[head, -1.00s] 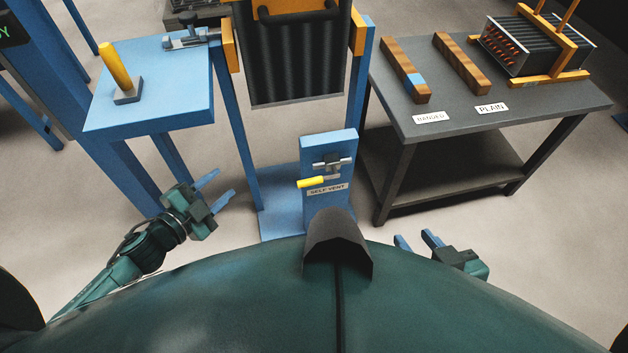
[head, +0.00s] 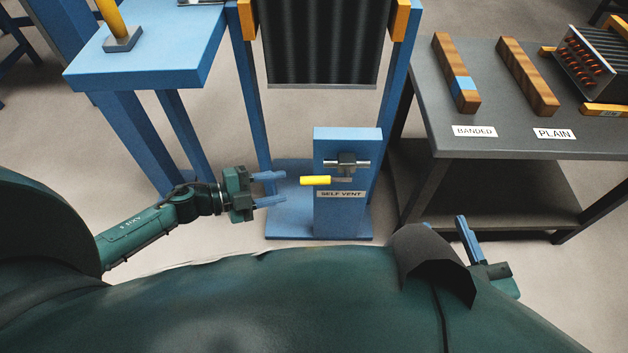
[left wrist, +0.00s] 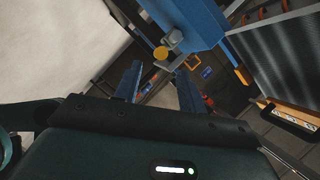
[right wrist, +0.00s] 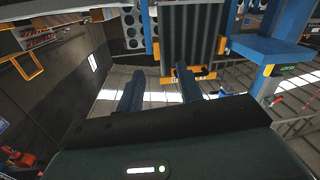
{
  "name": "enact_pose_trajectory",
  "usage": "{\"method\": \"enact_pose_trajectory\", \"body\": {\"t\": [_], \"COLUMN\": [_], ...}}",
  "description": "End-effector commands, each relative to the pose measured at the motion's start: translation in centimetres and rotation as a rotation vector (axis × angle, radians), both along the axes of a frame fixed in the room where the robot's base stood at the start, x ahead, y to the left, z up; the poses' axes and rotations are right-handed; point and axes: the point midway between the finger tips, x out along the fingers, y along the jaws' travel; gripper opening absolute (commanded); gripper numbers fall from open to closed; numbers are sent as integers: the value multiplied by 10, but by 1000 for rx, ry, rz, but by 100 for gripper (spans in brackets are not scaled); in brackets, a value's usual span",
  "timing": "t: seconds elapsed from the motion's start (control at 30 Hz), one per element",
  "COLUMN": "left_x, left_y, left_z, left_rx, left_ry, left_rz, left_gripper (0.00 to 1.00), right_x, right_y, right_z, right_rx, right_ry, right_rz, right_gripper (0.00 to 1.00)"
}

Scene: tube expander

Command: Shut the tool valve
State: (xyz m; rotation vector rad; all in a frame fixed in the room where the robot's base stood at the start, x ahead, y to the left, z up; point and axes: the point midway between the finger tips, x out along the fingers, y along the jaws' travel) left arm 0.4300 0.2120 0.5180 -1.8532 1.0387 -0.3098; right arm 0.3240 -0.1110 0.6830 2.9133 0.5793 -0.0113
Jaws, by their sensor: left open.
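A small valve (head: 347,163) with a grey body sits on a blue post (head: 340,217) labelled SELF VENT. Its yellow handle (head: 315,180) lies level and points left. My left gripper (head: 283,188) is open and empty, just left of the handle tip, with its fingers pointing at it. In the left wrist view the yellow handle end (left wrist: 160,53) shows ahead, between the lines of the two fingers. No contact shows. My right gripper (head: 470,240) is low at the right, partly hidden by my body. In the right wrist view its fingers (right wrist: 160,72) stand apart with nothing between them.
A blue table (head: 150,60) with a yellow upright lever (head: 110,14) is at the upper left. A dark ribbed block (head: 318,45) stands behind the post. A grey bench (head: 500,140) at the right holds BANDED and PLAIN wooden bars and a tube bundle.

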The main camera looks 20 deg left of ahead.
Motion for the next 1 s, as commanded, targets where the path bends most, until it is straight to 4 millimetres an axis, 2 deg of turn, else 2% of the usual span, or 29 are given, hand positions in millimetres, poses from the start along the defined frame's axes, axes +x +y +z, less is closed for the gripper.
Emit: {"method": "enact_pose_trajectory", "body": {"t": [0.2, 0.4, 0.6, 0.87, 1.0], "left_x": [30, 48, 55, 56, 56], "left_y": [-37, -61, -70, -71, -71], "left_z": [-11, -18, -20, -19, -19], "left_rx": [-3, -2, -1, -1, -1], "left_ry": [-4, -1, -1, 0, 0], "left_rz": [0, 0, 1, 1, 1], "left_gripper": [41, 41, 41, 41, 30], "right_x": [-1, -2, -3, -3, -3], "right_y": [4, 7, 9, 9, 9], "right_z": [-2, -1, 0, 1, 1], "right_rx": [5, 10, 12, 13, 13], "right_ry": [-70, -121, -143, -147, -146], "right_rz": [19, 35, 43, 44, 44], "right_gripper": [36, 36, 36, 36, 36]}}
